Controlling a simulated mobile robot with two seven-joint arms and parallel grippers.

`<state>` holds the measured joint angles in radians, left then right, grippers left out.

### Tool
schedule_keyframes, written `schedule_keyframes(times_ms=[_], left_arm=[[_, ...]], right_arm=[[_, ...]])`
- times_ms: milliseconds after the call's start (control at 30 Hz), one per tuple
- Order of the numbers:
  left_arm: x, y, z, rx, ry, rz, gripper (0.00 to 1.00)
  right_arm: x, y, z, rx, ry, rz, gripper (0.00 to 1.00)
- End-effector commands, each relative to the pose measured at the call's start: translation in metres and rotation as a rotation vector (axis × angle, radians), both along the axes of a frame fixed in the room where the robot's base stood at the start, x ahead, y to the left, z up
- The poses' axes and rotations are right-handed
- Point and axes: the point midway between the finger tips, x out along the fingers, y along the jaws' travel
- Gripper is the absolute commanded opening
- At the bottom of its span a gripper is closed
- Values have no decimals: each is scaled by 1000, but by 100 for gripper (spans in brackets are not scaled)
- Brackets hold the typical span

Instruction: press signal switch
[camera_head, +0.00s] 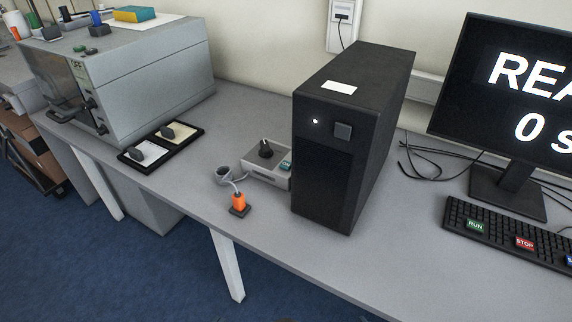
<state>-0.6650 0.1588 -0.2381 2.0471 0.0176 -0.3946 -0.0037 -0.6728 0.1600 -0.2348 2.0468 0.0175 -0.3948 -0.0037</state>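No part is clearly marked as the signal switch. A small grey box (268,178) stands on the table, left of a black computer tower. It has a black knob (266,149) on top and a teal labelled button (286,165) at its right end; the label looks like "ON". The tower (352,140) has a square dark button (343,131) and a small lit white dot (315,121) on its front. Neither of my grippers shows in the head view.
An orange plug piece (239,202) on a dark base and a grey cup-like part (223,173) sit near the front edge. A black tray (161,145), a large grey machine (150,75), a monitor (515,90) and a keyboard (510,232) with RUN and STOP keys share the table (400,255).

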Motion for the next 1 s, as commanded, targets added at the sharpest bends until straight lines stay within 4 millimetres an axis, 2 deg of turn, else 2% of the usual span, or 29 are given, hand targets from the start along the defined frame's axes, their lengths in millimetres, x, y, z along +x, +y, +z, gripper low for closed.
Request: schedule_keyframes(times_ms=[67,300,1000], left_arm=[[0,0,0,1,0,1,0],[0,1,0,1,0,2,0],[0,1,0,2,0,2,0]], right_arm=[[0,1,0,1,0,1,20],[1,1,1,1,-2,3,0],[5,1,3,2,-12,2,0]])
